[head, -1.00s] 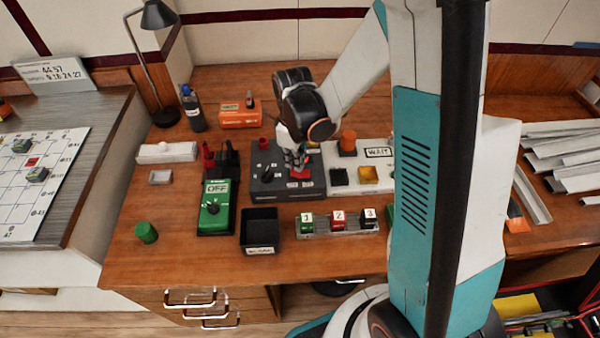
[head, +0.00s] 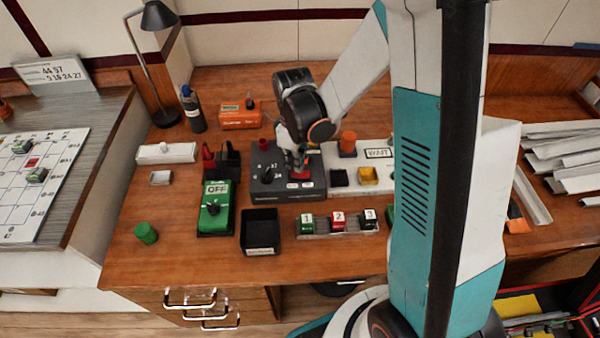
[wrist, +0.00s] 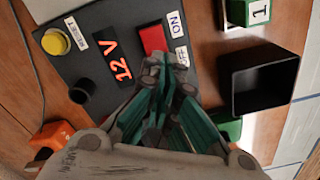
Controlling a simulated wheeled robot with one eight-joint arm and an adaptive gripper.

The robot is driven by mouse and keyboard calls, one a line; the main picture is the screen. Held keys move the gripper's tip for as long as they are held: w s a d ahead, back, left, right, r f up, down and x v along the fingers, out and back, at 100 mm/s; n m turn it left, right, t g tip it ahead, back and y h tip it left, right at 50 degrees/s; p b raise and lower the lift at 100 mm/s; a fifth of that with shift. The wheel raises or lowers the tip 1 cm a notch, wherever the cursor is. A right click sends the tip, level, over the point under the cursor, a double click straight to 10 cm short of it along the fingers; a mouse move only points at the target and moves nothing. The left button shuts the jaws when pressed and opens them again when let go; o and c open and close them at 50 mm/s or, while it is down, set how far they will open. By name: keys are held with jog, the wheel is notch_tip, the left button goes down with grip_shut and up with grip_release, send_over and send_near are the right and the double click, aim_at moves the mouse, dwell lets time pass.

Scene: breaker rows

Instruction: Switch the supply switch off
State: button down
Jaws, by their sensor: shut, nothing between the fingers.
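The supply unit (head: 262,190) is a dark grey box on the wooden desk. In the wrist view its top (wrist: 75,65) carries a lit red "12 V" display (wrist: 112,62), a black knob (wrist: 83,91) and a yellow button (wrist: 55,42) labelled RESET. In the head view my gripper (head: 297,174) is over the unit.
A green unit marked OFF (head: 215,220) and an open black bin (head: 260,248) stand at the left and front. Numbered blocks (head: 338,220) sit in a holder in front. A white panel marked WAIT (head: 379,153) adjoins on the right. The desk's front strip is clear.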

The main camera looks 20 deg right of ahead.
aim_at(295, 172)
jog(key=shift+f+b, duration=1.1)
jog(key=shift+f, duration=0.15)
dwell(0.7)
jog(key=shift+r, duration=0.1)
jog(key=shift+r+p, duration=2.4)
jog(key=shift+r, duration=1.05)
